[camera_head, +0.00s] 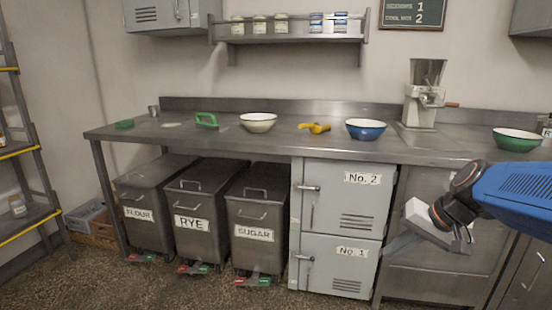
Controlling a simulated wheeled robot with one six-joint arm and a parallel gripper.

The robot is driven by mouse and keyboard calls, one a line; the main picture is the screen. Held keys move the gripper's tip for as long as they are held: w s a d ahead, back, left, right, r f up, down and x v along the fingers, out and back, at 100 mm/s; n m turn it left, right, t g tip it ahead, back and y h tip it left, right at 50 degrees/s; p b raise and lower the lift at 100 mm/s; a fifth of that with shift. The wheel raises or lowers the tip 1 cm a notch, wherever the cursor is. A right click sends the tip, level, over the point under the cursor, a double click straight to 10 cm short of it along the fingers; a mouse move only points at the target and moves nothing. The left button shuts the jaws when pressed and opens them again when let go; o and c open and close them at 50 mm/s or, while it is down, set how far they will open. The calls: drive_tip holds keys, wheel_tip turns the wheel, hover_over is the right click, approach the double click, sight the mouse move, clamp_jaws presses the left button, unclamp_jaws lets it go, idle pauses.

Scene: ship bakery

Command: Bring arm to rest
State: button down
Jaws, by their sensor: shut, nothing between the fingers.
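My blue arm (515,195) reaches in from the right edge, in front of the counter's right part. Its end, my gripper (396,244), points down and to the left, in front of the grey cabinet front below the counter. The gripper is shut and empty, below the level of the worktop.
The steel counter (285,143) bears a white bowl (258,122), a blue bowl (366,129), a green bowl (516,139), a yellow tool (315,128) and a grinder (424,95). Below are FLOUR, RYE and SUGAR bins (254,220) and lockers (345,195). Open floor lies in front.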

drive_tip(key=s+f+n+h, duration=0.2)
drive_tip(key=s, duration=0.6)
drive_tip(key=s+f+n+h, duration=0.1)
drive_tip(key=s+f+h, duration=0.1)
drive_tip(key=s, duration=0.6)
drive_tip(key=shift+s+n, duration=0.15)
drive_tip(key=shift+n, duration=0.25)
drive_tip(key=shift+d, duration=0.1)
